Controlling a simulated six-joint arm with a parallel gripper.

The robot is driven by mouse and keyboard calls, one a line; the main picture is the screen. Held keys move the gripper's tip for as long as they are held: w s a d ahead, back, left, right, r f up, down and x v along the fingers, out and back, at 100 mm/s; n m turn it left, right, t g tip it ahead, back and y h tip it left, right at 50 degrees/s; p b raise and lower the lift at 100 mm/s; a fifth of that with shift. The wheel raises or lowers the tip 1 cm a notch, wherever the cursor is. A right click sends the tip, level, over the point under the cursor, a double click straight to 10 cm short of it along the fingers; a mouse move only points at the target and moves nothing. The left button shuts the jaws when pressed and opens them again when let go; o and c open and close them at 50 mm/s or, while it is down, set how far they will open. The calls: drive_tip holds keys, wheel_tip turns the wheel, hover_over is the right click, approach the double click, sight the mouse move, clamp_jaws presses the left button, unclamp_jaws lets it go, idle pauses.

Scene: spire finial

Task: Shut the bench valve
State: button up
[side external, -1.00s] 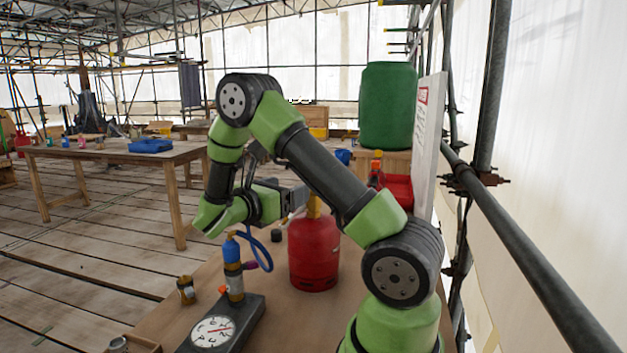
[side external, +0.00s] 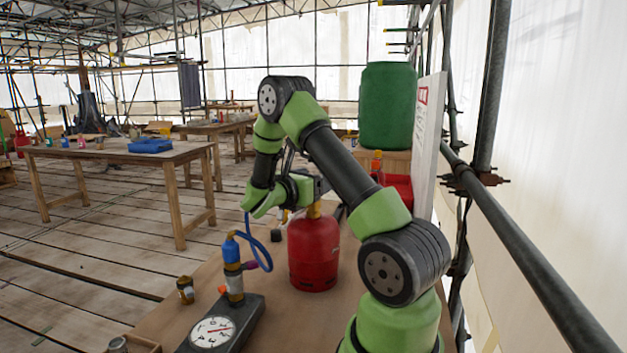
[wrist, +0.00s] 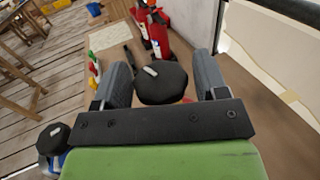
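A red gas cylinder (side external: 313,255) stands on the bench with a yellow neck (side external: 314,210). My gripper (side external: 322,186) is at its top, where the valve is largely hidden by the arm in the side view. In the wrist view a black round knob (wrist: 161,86) with a white mark sits between the two grey fingers of my gripper (wrist: 161,66). The fingers are open, with a visible gap on each side of the knob. A bit of red shows under it. A second black knob (wrist: 52,138) with a white mark, above something blue, is at lower left.
A blue-topped fitting (side external: 231,250) with a blue hose (side external: 262,250) stands on a base with a dial (side external: 212,331). A small tin (side external: 186,289) is beside it. Red bottles (wrist: 158,38) and a white board (side external: 430,140) are beyond the cylinder.

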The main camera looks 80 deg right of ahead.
drive_tip(key=c, duration=0.7)
drive_tip(key=shift+o, duration=0.2)
drive_tip(key=shift+m+g+y, duration=1)
drive_tip(key=shift+m+g, duration=0.2)
drive_tip(key=shift+g, duration=0.35)
drive_tip(key=shift+m+g+y, duration=1)
drive_tip(key=shift+m+g, duration=0.2)
drive_tip(key=shift+g, duration=0.35)
drive_tip(key=o, duration=0.9)
drive_tip(key=v, duration=1)
drive_tip(key=shift+r, duration=0.1)
